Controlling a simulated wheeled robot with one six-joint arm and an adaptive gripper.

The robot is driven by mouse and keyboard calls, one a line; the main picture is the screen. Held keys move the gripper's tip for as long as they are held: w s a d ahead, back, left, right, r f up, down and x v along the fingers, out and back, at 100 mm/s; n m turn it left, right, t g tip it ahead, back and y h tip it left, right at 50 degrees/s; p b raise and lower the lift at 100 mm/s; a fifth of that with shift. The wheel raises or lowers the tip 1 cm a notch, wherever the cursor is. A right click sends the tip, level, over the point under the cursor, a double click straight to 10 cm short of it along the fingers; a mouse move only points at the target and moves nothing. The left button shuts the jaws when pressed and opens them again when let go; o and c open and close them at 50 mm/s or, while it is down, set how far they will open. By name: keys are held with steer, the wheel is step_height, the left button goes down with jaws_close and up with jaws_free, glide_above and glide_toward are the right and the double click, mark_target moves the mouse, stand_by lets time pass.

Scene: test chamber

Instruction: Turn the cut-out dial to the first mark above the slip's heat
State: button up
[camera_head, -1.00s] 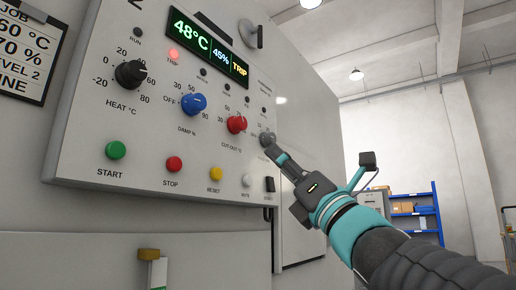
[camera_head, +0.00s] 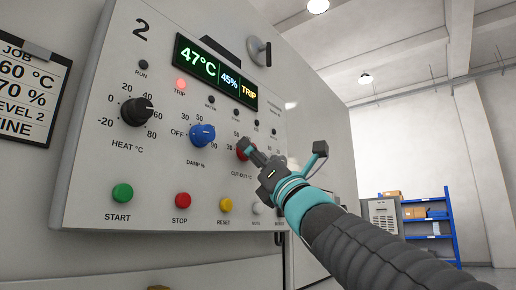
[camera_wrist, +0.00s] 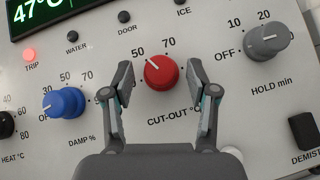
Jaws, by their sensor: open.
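The red cut-out dial (camera_wrist: 161,73) sits between my gripper's two fingers in the wrist view, with a gap on each side. Its pale pointer line tilts up and left, towards the 50 mark; 70 shows at upper right. Lower marks are hidden by the fingers. In the head view the dial (camera_head: 241,153) is partly covered by my gripper (camera_head: 252,151), which is open at the panel. The job slip (camera_head: 30,85) hangs at the left on a dark clipboard and reads 60 °C, 70 %, level 2; its left edge is cut off.
The blue damp dial (camera_wrist: 64,102) is left of the cut-out dial and the grey hold dial (camera_wrist: 264,41) is right. The black heat dial (camera_head: 136,111) is farther left. The display (camera_head: 215,72) reads 47°C, 45%, TRIP, and the trip lamp (camera_head: 181,85) is lit red.

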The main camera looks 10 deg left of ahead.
steer(key=shift+w+a+r, duration=0.2)
steer(key=shift+a+r, duration=0.05)
steer(key=shift+c, duration=0.2)
steer(key=c, duration=0.9)
steer(key=shift+c, duration=0.2)
